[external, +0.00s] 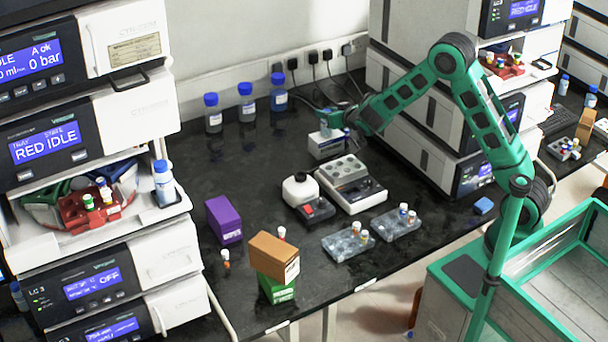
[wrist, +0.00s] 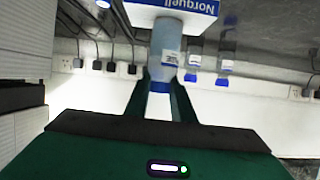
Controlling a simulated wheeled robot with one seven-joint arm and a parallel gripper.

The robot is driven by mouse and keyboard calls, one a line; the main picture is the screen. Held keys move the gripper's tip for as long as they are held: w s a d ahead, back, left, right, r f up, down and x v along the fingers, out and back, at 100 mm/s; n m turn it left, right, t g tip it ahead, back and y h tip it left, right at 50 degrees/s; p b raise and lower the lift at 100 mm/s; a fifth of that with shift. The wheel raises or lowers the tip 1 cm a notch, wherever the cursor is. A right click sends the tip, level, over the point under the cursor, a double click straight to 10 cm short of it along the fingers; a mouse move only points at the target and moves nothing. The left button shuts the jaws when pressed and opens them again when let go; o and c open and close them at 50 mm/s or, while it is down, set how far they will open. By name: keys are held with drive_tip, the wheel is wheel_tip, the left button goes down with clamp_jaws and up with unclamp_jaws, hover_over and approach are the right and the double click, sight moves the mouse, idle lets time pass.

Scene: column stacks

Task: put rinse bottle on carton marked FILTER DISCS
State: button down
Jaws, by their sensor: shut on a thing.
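My gripper (external: 338,118) is shut on a small pale bottle with a blue cap, the rinse bottle (wrist: 165,55). In the wrist view, which is upside down, the bottle is upright between the fingers. Its base meets or overlaps a white and blue carton (wrist: 185,8) marked Norquell; I cannot tell whether they touch. In the external view this white carton (external: 327,146) lies on the bench right beneath my gripper. No FILTER DISCS lettering can be read on it. The bottle is mostly hidden by the gripper in the external view.
Several blue-capped bottles (external: 245,104) stand along the back wall. A balance-like device (external: 351,184) and a small stirrer (external: 315,211) stand in front of the carton. A purple carton (external: 224,220) and a brown carton (external: 275,256) on a green one are at front left. Instruments flank the bench.

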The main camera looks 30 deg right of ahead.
drive_tip(key=shift+f, duration=0.1)
drive_tip(key=c, duration=1.5)
unclamp_jaws()
drive_tip(key=v, duration=1.2)
